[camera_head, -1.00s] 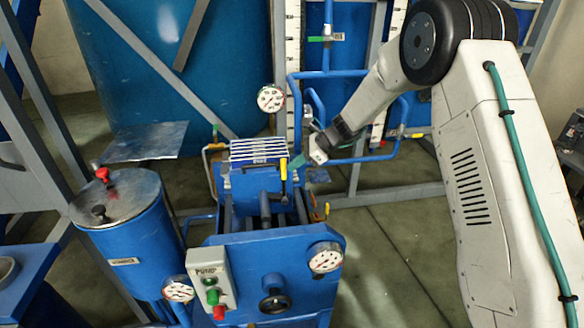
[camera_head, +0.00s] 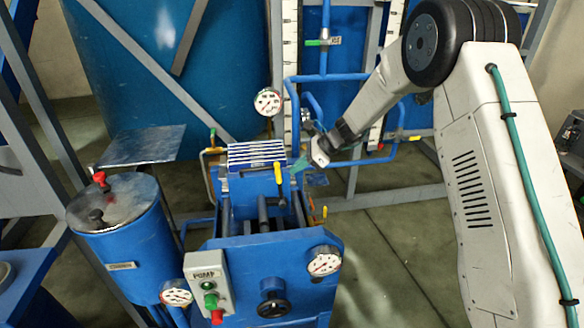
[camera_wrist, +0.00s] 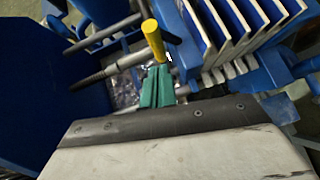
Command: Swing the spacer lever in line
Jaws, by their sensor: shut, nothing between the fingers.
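The lever with a yellow handle (camera_head: 278,172) stands at the right front of the blue-and-white plate stack, its top tilted slightly left. In the wrist view the yellow handle (camera_wrist: 152,38) sticks up just past my green fingertips, its lower end close to them. My gripper (camera_head: 299,165) is shut and empty, just right of the lever in the head view. In the wrist view its fingers (camera_wrist: 157,86) are together. Whether the fingertips touch the lever, I cannot tell. No label shows which part is the spacer lever.
The plate stack (camera_head: 256,154) is close to my fingertips. Blue pipes (camera_head: 300,85) and a gauge (camera_head: 267,102) stand behind it. The blue press frame with a black handwheel (camera_head: 273,304) and a pump switch box (camera_head: 207,284) is in front. A blue drum (camera_head: 130,250) stands left.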

